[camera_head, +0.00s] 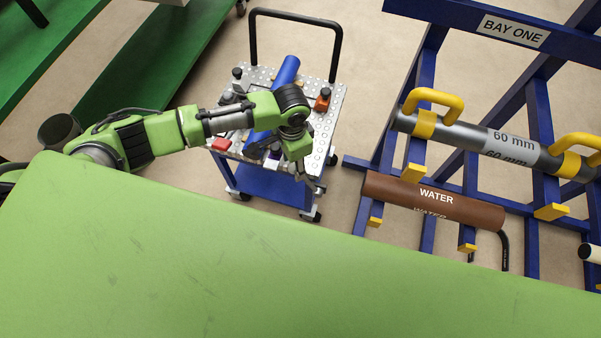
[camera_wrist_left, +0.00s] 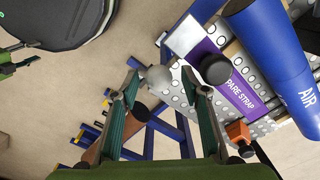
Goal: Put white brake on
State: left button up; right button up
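The trolley (camera_head: 322,128) has a pegboard-like white top and a blue lower body on castors. My left gripper (camera_head: 312,180) reaches over its front right edge, pointing down. In the left wrist view, my left gripper (camera_wrist_left: 160,80) has its two green fingers apart. A pale grey-white ball knob (camera_wrist_left: 158,77) shows between the fingertips, with some gap at the sides. I cannot tell how far beyond the tips it lies, or whether it belongs to the white brake. A white plate (camera_wrist_left: 184,37) and a black knob (camera_wrist_left: 215,68) are beside it. My right gripper is not in view.
A blue AIR pipe (camera_wrist_left: 270,45) and a purple SPARE STRAP label (camera_wrist_left: 232,78) are on the trolley. A red block (camera_head: 221,144) and orange block (camera_head: 322,99) also sit there. The blue BAY ONE rack (camera_head: 428,70) with a brown WATER pipe (camera_head: 430,200) stands to the right.

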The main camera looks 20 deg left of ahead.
pick_arm(q)
jog(key=c, duration=0.6)
jog(key=shift+d+r+p, duration=0.35)
jog(key=shift+d+p, duration=0.1)
jog(key=shift+d, duration=0.3)
jog(key=shift+d+r+p, duration=0.3)
jog(key=shift+d+p, duration=0.1)
jog(key=shift+d, duration=0.3)
jog(key=shift+d+r+p, duration=0.25)
jog(key=shift+d+p, duration=0.2)
jog(key=shift+d, duration=0.7)
jog(key=shift+s, duration=0.1)
